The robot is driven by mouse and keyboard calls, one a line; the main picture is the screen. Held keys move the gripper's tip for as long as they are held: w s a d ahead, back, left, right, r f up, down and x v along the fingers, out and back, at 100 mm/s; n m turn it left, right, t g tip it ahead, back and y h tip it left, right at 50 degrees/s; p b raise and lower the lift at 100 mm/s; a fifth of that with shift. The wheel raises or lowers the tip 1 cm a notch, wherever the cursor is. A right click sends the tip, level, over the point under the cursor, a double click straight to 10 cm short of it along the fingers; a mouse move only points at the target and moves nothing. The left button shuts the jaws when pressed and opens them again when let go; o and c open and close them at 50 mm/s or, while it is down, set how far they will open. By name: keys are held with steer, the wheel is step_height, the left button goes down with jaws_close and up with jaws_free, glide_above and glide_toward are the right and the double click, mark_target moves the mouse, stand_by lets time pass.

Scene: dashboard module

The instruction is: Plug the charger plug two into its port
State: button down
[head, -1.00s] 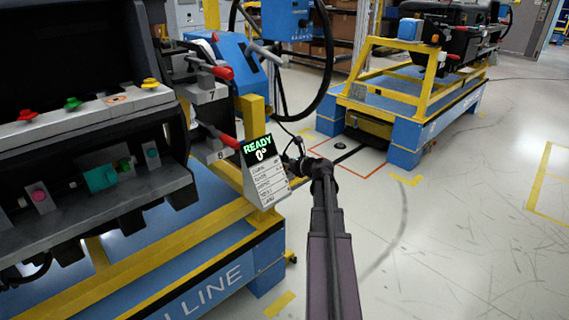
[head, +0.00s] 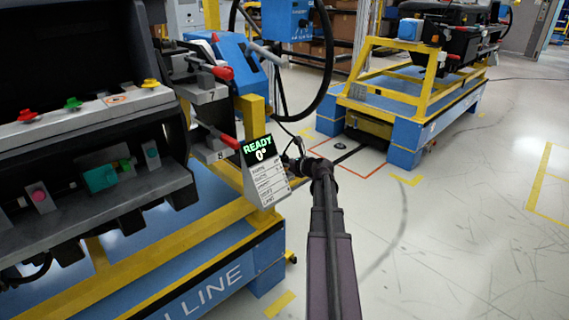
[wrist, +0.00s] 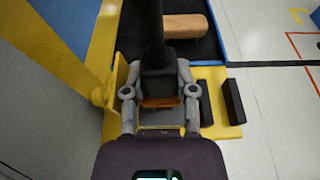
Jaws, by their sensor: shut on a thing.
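In the wrist view my gripper (wrist: 160,92) is shut on a black plug-like thing (wrist: 158,75). A thick black stem or cable runs from it up to the top edge. I cannot tell its number. An orange-brown strip shows low between the fingers. I cannot make out the charger port in either view.
A yellow plate with two black blocks (wrist: 233,101) lies right of my gripper. A tan block (wrist: 186,25) lies on a dark surface beyond. A yellow post (wrist: 98,95) stands close on the left. In the head view, open floor (head: 460,220) lies to the right.

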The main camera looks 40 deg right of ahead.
mark_target(286, 170)
steer(key=shift+f+b, duration=1.55)
stand_by(0.8)
steer(key=shift+c, duration=1.7)
jaws_free()
steer(key=shift+a, duration=0.1)
step_height(286, 170, up, 5)
steer(key=p, duration=0.4)
steer(key=shift+f+p, duration=0.1)
steer(key=shift+p, duration=0.3)
steer(key=shift+r+p, duration=2.05)
steer(key=shift+s, duration=0.1)
